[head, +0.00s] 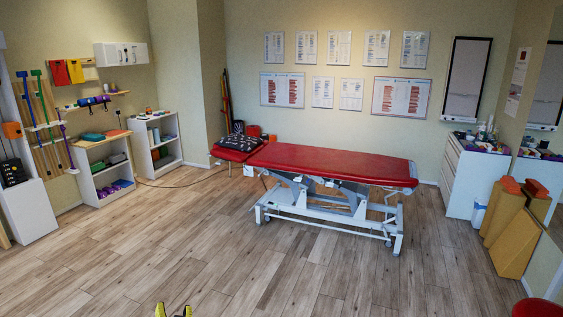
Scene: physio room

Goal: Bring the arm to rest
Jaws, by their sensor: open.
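My gripper (173,311) shows only at the bottom edge of the head view, left of centre. Its two yellow and dark fingertips stand apart, with nothing seen between them. They appear over the bare wooden floor (190,250), well in front of the furniture. The rest of my arm is out of view below the frame.
A red treatment table (330,161) on a grey wheeled frame stands at the middle back. Shelves (103,165) line the left wall. A white cabinet (470,180) and wooden blocks (503,222) stand right. A red round object (537,308) is at bottom right. The front floor is clear.

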